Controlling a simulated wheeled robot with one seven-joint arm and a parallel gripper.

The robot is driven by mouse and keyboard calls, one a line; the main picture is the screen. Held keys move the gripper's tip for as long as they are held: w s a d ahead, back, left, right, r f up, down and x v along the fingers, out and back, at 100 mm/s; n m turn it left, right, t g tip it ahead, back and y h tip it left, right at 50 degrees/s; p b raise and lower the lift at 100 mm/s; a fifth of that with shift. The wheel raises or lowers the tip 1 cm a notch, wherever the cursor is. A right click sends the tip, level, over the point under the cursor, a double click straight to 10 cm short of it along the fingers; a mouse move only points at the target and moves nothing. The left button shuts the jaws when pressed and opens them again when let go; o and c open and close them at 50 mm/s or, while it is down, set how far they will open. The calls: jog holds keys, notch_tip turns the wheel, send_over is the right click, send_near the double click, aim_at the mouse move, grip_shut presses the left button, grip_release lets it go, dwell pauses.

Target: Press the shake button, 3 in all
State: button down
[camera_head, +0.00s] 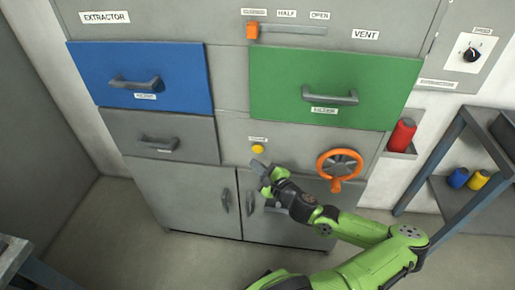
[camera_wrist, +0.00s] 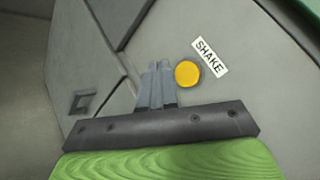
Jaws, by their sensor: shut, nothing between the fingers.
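The shake button (camera_head: 258,149) is a round yellow button on the grey cabinet front, below a small label and between the drawers and the orange wheel. In the wrist view the yellow button (camera_wrist: 188,74) sits just right of my fingertips, beside the SHAKE label (camera_wrist: 210,57). My gripper (camera_head: 259,166) is shut and empty, a little below the button in the head view. In the wrist view its closed fingers (camera_wrist: 157,68) point at the panel just left of the button. I cannot tell whether the fingertips touch the panel; they do not cover the button.
A blue drawer (camera_head: 140,78), a green drawer (camera_head: 335,89) and a grey drawer (camera_head: 159,136) are closed around the button. An orange handwheel (camera_head: 340,165) is right of it. The vent slider (camera_head: 253,31) is above. A red cylinder (camera_head: 402,134) sits in a holder at right.

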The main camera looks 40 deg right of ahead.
aim_at(252, 149)
jog(key=shift+w+d, duration=1)
jog(key=shift+d, duration=0.3)
jog(key=shift+p, duration=0.3)
dwell(0.7)
jog(key=shift+w+d, duration=0.25)
jog(key=shift+d, duration=0.1)
jog(key=shift+w+d+p, duration=0.25)
jog(key=shift+d+p, duration=0.05)
jog(key=shift+d, duration=0.05)
dwell(0.6)
jog(key=shift+a, duration=0.1)
jog(key=shift+s+a, duration=0.5)
jog(key=shift+a, duration=0.05)
jog(key=shift+s+a, duration=0.8)
jog(key=shift+a, duration=0.2)
jog(key=shift+s+a, duration=0.75)
jog(key=shift+a, duration=0.25)
dwell(1.3)
